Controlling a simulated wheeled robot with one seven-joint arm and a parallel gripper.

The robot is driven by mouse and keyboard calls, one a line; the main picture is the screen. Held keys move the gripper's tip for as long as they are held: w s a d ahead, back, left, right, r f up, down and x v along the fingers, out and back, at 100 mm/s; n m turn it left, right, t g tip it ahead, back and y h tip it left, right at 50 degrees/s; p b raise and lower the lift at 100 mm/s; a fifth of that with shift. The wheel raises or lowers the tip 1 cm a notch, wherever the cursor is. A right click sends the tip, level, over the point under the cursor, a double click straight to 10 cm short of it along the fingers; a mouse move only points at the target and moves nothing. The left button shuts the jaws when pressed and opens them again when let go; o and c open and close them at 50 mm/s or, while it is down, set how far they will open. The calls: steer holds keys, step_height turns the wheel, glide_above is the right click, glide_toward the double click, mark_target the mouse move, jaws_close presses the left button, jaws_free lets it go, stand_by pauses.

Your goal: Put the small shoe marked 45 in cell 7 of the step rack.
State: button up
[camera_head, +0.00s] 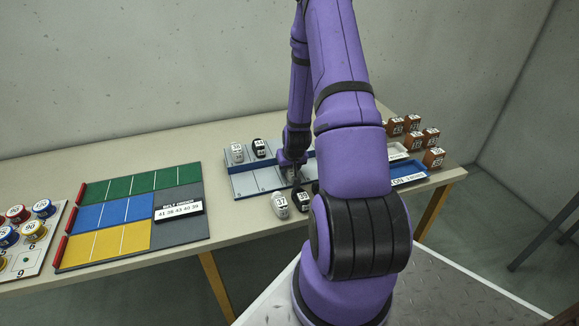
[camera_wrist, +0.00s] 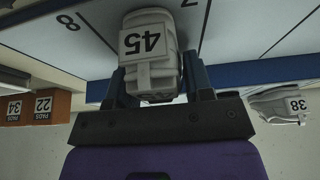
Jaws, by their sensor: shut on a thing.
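My gripper (camera_head: 291,166) is over the step rack (camera_head: 243,184), on its lower step. In the wrist view my gripper (camera_wrist: 160,92) is shut on the small pale shoe marked 45 (camera_wrist: 149,50), with a finger on either side. The shoe is over the rack surface (camera_wrist: 240,25), in the cell beside the number 7 (camera_wrist: 186,3), between two divider lines. The number 8 (camera_wrist: 68,22) is in the neighbouring cell to the left. I cannot tell whether the shoe's sole touches the rack. In the head view the shoe is mostly hidden by my gripper.
A white shoe (camera_head: 237,152) and a black shoe (camera_head: 259,148) stand on the rack's upper step. A grey shoe (camera_head: 279,204) and a black shoe (camera_head: 302,199) are at the rack's front edge. Brown boxes (camera_head: 433,158) and trays are right. A coloured board (camera_head: 120,228) lies left.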

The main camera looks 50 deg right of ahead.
steer(key=o, duration=0.9)
steer(key=shift+o, duration=0.2)
steer(key=v, duration=1.2)
steer(key=shift+r, duration=0.15)
steer(key=a+r+n, duration=0.2)
steer(key=a+r, duration=0.6)
steer(key=r, duration=0.2)
steer(key=a+r+n, duration=0.1)
steer(key=a+r, duration=0.6)
steer(key=r, duration=0.4)
steer(key=s+a+r+n+t+y, duration=0.1)
steer(key=s+a+r+n+y, duration=0.1)
steer(key=s+a+r, duration=1)
steer(key=shift+s+a+r+n, duration=0.25)
steer(key=shift+s+a+n, duration=0.5)
steer(key=shift+s, duration=0.65)
